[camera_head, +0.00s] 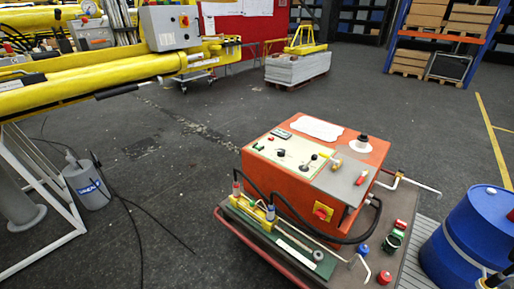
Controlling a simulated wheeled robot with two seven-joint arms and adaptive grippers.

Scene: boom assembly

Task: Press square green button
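The orange control box (318,170) stands on a low cart right of centre. Its top has a pale panel (291,150) with dark knobs and small switches. A small green button (258,147) shows at the panel's left edge; it is too small to tell if it is square. A green round-looking part (391,241) lies on the cart deck, right of the box. Neither of my grippers can be made out for sure. A dark and yellow piece at the bottom right corner is cut off, and I cannot tell what it is.
A blue barrel (468,240) stands right of the cart. Red (384,277) and blue (361,249) knobs, cables and a bent rod are on the cart. A yellow boom (90,80) reaches in from the left, near a grey canister (86,182). Floor behind the box is clear.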

